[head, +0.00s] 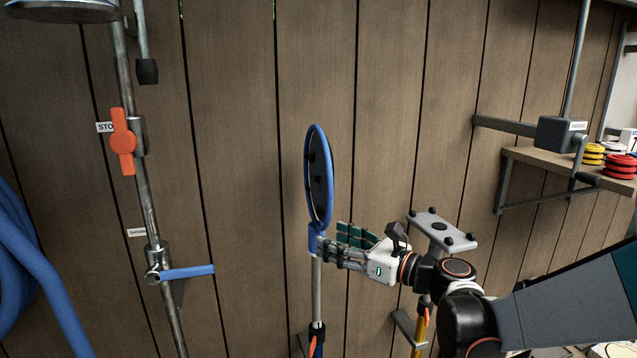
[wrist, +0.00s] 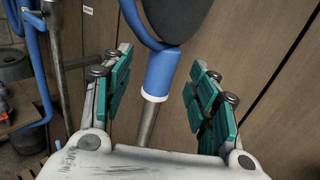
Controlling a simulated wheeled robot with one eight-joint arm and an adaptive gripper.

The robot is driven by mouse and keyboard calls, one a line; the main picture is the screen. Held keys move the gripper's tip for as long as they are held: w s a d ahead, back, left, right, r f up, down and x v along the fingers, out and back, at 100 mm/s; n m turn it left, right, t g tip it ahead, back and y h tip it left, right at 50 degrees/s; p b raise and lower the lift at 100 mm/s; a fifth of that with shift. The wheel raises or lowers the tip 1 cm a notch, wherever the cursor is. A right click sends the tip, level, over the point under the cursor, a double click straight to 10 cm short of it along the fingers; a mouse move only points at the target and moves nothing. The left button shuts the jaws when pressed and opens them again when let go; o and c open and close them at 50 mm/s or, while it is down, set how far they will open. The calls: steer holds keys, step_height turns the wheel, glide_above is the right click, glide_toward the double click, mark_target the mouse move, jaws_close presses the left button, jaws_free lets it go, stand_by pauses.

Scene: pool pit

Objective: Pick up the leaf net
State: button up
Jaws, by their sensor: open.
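The leaf net (head: 319,185) stands upright against the wooden wall, with a blue oval rim, dark mesh and a grey metal pole. In the head view my gripper (head: 340,245) is level with the blue collar just below the net's head. In the wrist view the net's blue collar (wrist: 161,75) and pole stand between the two teal finger pads of my gripper (wrist: 165,90). The fingers are open, with a gap on each side of the collar. The net's lower end is out of the frame.
A shower pipe (head: 147,200) with orange and blue levers stands at the left, beside a blue hose (head: 30,265). A yellow pole (head: 419,325) is below my wrist. A shelf (head: 560,170) with coloured discs is at the right. The wooden wall (head: 240,120) is close behind the net.

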mark_target(324, 235)
steer(key=shift+p+x, duration=0.6)
steer(key=shift+x, duration=2.55)
steer(key=shift+d, duration=0.25)
steer(key=shift+w, duration=0.1)
steer(key=c, duration=1.3)
